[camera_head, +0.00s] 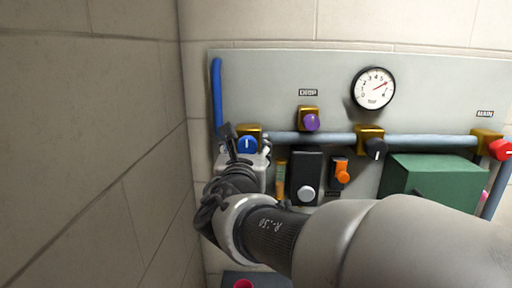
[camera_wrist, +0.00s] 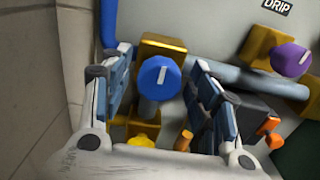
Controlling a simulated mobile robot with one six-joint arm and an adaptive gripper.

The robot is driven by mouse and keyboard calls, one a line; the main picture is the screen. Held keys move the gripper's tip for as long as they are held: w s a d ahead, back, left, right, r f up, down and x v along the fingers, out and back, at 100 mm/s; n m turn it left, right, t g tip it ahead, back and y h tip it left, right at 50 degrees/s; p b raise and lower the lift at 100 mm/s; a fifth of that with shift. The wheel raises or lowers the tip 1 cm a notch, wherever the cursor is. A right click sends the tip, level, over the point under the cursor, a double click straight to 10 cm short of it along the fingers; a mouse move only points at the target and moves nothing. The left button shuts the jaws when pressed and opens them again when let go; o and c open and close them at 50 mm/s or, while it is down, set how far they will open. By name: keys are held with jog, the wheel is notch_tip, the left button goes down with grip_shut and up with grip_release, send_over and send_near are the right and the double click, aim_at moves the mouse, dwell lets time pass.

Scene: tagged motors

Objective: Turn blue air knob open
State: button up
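The blue knob (camera_head: 248,146) sits on a brass valve body (camera_head: 248,129) at the left of the grey wall panel. Its white mark stands about upright in the head view. In the wrist view the blue knob (camera_wrist: 160,80) faces me, its white mark leaning slightly right. My gripper (camera_wrist: 160,66) is open, with one finger on each side of the knob and a visible gap on both sides. In the head view my gripper (camera_head: 242,144) partly covers the knob's surroundings, and the finger positions there are hard to make out.
A blue pipe (camera_head: 217,95) rises left of the knob, near the side wall. A purple knob (camera_head: 312,122), orange handle (camera_head: 342,172) and gauge (camera_head: 373,88) are also on the panel.

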jog(key=c, duration=0.8)
jog(key=shift+c, duration=0.2)
